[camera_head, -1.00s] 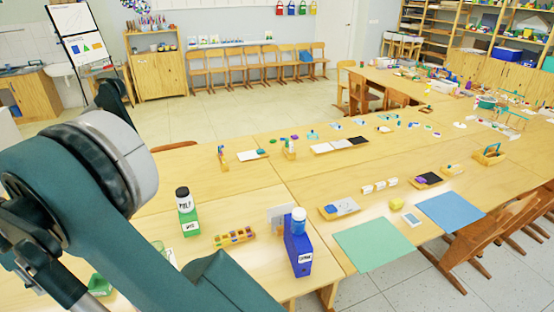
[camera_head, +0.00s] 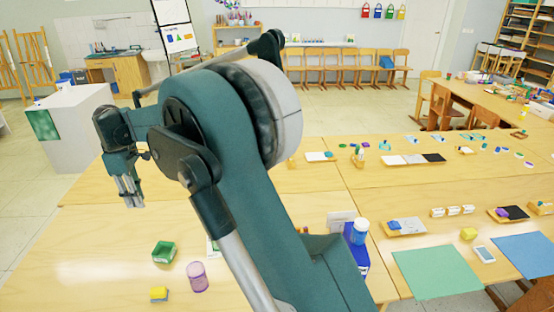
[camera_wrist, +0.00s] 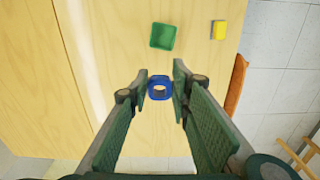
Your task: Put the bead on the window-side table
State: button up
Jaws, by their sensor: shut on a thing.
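A blue ring-shaped bead (camera_wrist: 159,88) sits between the fingertips of my gripper (camera_wrist: 157,90) in the wrist view. The gripper is shut on it, with the bead's hole facing the camera. In the head view my gripper (camera_head: 131,202) points down over the left part of the near wooden table (camera_head: 110,270), above its surface. The bead is too small to make out there. I cannot tell from these frames which table is the window-side one; no window shows.
A green tray (camera_head: 164,251), a yellow block (camera_head: 159,294) and a purple cup (camera_head: 197,277) stand on the near table. A white pedestal (camera_head: 68,125) stands left.

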jog(key=w+d+m, duration=0.2)
jog(key=w+d, duration=0.3)
jog(key=d, duration=0.5)
jog(key=w+d+m, duration=0.2)
jog(key=w+d, duration=0.4)
jog(key=d, duration=0.4)
jog(key=w+d+m, duration=0.2)
jog(key=w+d, duration=0.3)
jog(key=d, duration=0.5)
jog(key=w+d+m+b, duration=0.1)
jog(key=w+d+m, duration=0.15)
jog(key=d, duration=1.25)
jog(key=w+d+m, duration=0.2)
jog(key=w+d, duration=0.1)
jog(key=d, duration=1.2)
jog(key=s+d+m, duration=0.2)
jog(key=s+d, duration=0.1)
jog(key=d, duration=1.1)
jog(key=s+d+m+b, duration=0.1)
jog(key=s+d+m, duration=0.2)
jog(key=d, duration=1)
jog(key=s+d+m, duration=0.2)
jog(key=s+d, duration=0.2)
jog(key=d, duration=1)
notch_tip(320, 180, down, 18)
jog(key=shift+w, duration=0.1)
jog(key=shift+f+b, duration=0.6)
jog(key=shift+f, duration=2.5)
